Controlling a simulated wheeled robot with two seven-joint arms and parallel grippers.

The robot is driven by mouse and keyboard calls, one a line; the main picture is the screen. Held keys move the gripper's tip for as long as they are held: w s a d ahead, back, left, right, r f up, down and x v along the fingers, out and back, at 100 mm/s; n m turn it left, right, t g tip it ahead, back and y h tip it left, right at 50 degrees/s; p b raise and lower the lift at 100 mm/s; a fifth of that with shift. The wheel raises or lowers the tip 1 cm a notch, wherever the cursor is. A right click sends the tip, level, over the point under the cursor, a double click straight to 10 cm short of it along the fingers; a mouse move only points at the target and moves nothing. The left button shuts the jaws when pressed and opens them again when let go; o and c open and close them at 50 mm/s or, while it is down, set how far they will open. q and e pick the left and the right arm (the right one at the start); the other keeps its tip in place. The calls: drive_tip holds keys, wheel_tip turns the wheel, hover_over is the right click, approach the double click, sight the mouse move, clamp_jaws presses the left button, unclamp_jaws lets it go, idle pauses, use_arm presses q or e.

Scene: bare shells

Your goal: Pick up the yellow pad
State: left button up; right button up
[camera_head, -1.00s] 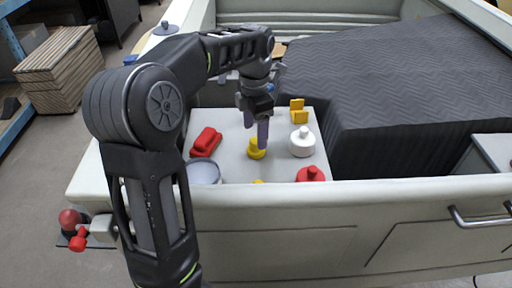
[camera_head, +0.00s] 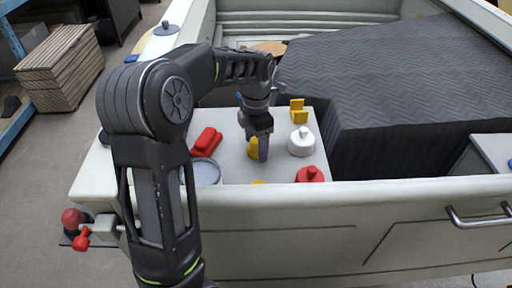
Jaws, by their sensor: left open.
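A small yellow round object (camera_head: 252,149), which may be the yellow pad, sits on the light grey work surface (camera_head: 230,125). My left gripper (camera_head: 259,152) points down right at it, its fingers hiding part of it. The gripper is open; I cannot tell whether a finger touches the object. A second yellow thing (camera_head: 298,112), upright and chair-shaped, stands at the back right of the surface. A sliver of yellow (camera_head: 258,182) shows at the front edge, mostly hidden. My right gripper is not in view.
A red block (camera_head: 206,142) and a round grey-rimmed dish (camera_head: 205,172) lie to the left. A white knobbed lid (camera_head: 301,142) and a red knobbed lid (camera_head: 310,174) stand to the right. A dark quilted cover (camera_head: 400,85) rises behind right. A pale wall (camera_head: 300,200) borders the front.

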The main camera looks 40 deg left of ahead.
sight(256, 140)
use_arm(q)
clamp_jaws()
idle(0.7)
drive_tip(key=shift+r, duration=0.1)
wheel_tip(256, 140, up, 10)
drive_tip(key=shift+f+b, duration=0.1)
drive_tip(key=shift+b, duration=0.35)
idle(0.3)
drive_tip(key=c, duration=0.7)
unclamp_jaws()
drive_tip(key=c, duration=0.6)
